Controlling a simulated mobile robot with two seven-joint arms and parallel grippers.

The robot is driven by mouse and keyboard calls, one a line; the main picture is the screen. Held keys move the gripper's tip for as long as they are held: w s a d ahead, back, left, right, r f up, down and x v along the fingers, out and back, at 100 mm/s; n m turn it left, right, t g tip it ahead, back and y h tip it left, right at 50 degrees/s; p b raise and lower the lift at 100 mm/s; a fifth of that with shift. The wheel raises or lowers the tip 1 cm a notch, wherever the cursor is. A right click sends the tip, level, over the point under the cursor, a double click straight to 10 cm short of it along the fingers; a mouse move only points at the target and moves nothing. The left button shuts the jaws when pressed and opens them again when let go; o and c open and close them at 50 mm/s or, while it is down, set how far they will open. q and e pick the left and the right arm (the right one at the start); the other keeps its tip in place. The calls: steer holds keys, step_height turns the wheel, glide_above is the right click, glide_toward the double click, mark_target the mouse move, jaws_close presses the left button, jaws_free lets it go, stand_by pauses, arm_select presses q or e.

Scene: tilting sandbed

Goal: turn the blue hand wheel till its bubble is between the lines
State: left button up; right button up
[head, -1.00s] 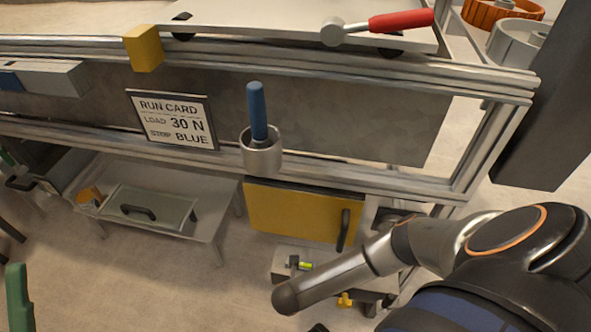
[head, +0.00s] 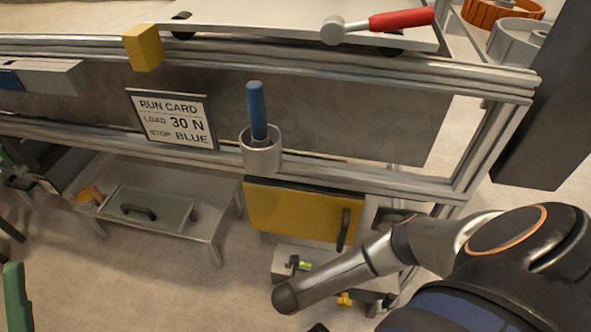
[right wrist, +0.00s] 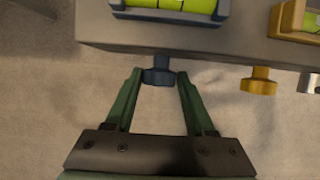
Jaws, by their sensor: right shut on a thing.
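The blue hand wheel (right wrist: 158,77) sticks out from the front of a grey block (right wrist: 200,45) in the right wrist view. My right gripper (right wrist: 158,82) has its green fingers shut on this wheel, one on each side. Above it is a blue-framed level vial (right wrist: 170,14) with yellow-green liquid and dark lines. The top of the vial is cut off and I cannot make out its bubble. In the head view a small vial (head: 305,266) shows beside my right arm. A green finger of my left gripper (head: 16,295) shows at the lower left; its opening cannot be judged.
A yellow wheel (right wrist: 258,82) and a grey knob (right wrist: 308,83) sit right of the blue wheel, below a yellow-framed vial (right wrist: 298,20). In the head view are a run card (head: 173,120), a cup (head: 261,153) with a blue-handled tool and a yellow cabinet door (head: 295,212).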

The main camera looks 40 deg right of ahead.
jaws_close()
steer(key=shift+w+a+g+h+p, duration=0.1)
steer(key=shift+a+g+h+p, duration=0.05)
steer(key=shift+g+h+p, duration=0.3)
steer(key=shift+a+n+g+h, duration=0.1)
steer(key=shift+n+g+h, duration=0.2)
steer(key=shift+g+h, duration=0.15)
steer(key=shift+w+a+f+g+h+b, duration=0.15)
steer(key=shift+f+g+h+b, duration=0.1)
steer(key=shift+g+h+b, duration=0.55)
steer(key=shift+w+n+g+h+b, duration=0.1)
steer(key=shift+n+g+h+b, duration=0.3)
steer(key=shift+b, duration=0.45)
steer(key=shift+g+b, duration=0.3)
steer(key=shift+r, duration=0.1)
